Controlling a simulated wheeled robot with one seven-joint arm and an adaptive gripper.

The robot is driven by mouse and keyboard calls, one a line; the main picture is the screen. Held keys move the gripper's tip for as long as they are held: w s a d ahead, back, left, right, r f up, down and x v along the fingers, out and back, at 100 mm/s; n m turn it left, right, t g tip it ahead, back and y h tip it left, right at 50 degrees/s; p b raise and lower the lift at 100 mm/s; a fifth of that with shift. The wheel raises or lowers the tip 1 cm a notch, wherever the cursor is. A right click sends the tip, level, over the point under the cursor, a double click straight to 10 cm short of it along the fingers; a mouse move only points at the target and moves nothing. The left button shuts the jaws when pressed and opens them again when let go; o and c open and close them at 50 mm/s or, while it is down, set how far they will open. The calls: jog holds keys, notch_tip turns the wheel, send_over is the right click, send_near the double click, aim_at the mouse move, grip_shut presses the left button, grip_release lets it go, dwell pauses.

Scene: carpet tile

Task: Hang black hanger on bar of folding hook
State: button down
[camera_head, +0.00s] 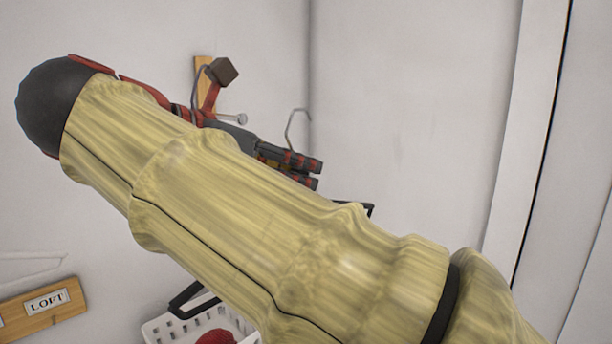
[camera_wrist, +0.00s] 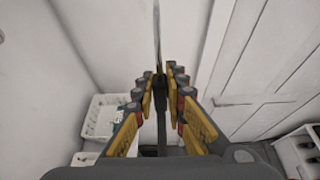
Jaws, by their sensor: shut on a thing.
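In the head view my gripper (camera_head: 312,172) shows past my arm, in front of the white wall. It is shut on the black hanger; a grey wire hook (camera_head: 291,125) rises above the fingertips, and a short black piece (camera_head: 369,208) shows beyond my arm. In the wrist view the hanger (camera_wrist: 160,110) is a thin dark strip, nearly edge-on, between the fingers of my gripper (camera_wrist: 161,85). A wooden wall piece (camera_head: 202,72) with a dark block and bent metal parts, perhaps the folding hook, is up and left of the fingertips. Its bar is not clearly visible.
A white basket (camera_head: 170,330) stands below my arm and shows in the wrist view (camera_wrist: 100,117). A panelled door (camera_wrist: 265,70) and a white box (camera_wrist: 300,150) are at right in the wrist view.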

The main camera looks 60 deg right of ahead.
jog(key=shift+w+d+p, duration=1.8)
jog(key=shift+w+d, duration=0.35)
jog(key=shift+w, duration=4.5)
jog(key=shift+w+d+p, duration=1.8)
jog(key=shift+w+d, duration=0.3)
jog(key=shift+w, duration=4.55)
jog(key=shift+b+x, duration=1.45)
jog(key=shift+x, duration=1.25)
jog(key=c, duration=1.8)
grip_release()
jog(key=shift+o, duration=0.3)
jog(key=shift+a, duration=0.1)
